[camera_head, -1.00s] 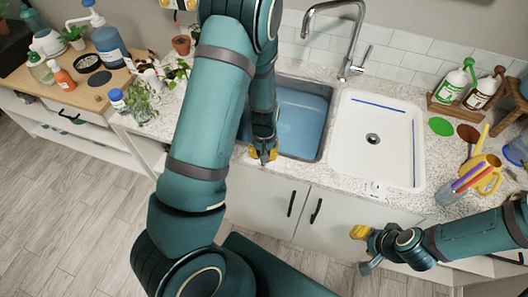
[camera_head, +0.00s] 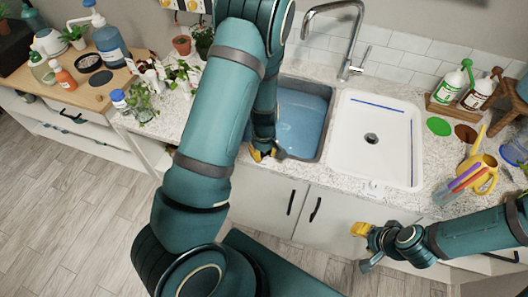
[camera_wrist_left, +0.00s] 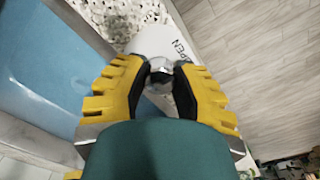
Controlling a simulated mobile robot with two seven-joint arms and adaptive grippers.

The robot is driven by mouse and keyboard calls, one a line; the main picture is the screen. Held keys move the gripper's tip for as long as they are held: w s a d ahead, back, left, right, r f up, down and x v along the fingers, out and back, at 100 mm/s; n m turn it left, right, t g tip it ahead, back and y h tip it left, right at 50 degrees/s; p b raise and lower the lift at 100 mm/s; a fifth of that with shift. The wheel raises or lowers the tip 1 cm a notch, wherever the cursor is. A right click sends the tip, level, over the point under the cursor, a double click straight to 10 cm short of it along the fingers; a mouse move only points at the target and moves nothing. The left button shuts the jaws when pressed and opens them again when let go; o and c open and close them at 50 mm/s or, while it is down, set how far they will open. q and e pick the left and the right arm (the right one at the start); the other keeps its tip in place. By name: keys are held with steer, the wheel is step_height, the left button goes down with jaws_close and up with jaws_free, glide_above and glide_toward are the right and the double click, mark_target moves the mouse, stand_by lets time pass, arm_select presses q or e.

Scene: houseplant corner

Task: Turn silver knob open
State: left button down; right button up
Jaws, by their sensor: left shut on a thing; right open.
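A silver knob (camera_wrist_left: 161,79) shows in the left wrist view, between the fingertips of my left gripper (camera_wrist_left: 162,72). It sits at a white plate (camera_wrist_left: 160,42) with lettering that reads "OPEN", partly covered by the fingers. My left gripper is shut on the knob, one yellow finger on each side. In the head view my left gripper (camera_head: 263,154) is at the counter's front edge, by the blue-lined basin (camera_head: 301,116); the knob is hidden there. My right gripper (camera_head: 364,247) is open and empty, in front of the cabinets.
A white sink (camera_head: 401,139) with a chrome faucet (camera_head: 349,62) lies right of the basin. A yellow watering can (camera_head: 483,177) and bottles stand at the right. Potted plants (camera_head: 142,106) are on the left. Floor in front of the left cabinets is clear.

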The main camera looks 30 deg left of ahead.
mark_target(264, 153)
stand_by(0.4)
arm_select(q)
steer(key=c, duration=0.6)
jaws_free()
steer(key=shift+c, duration=0.2)
step_height(264, 153, up, 12)
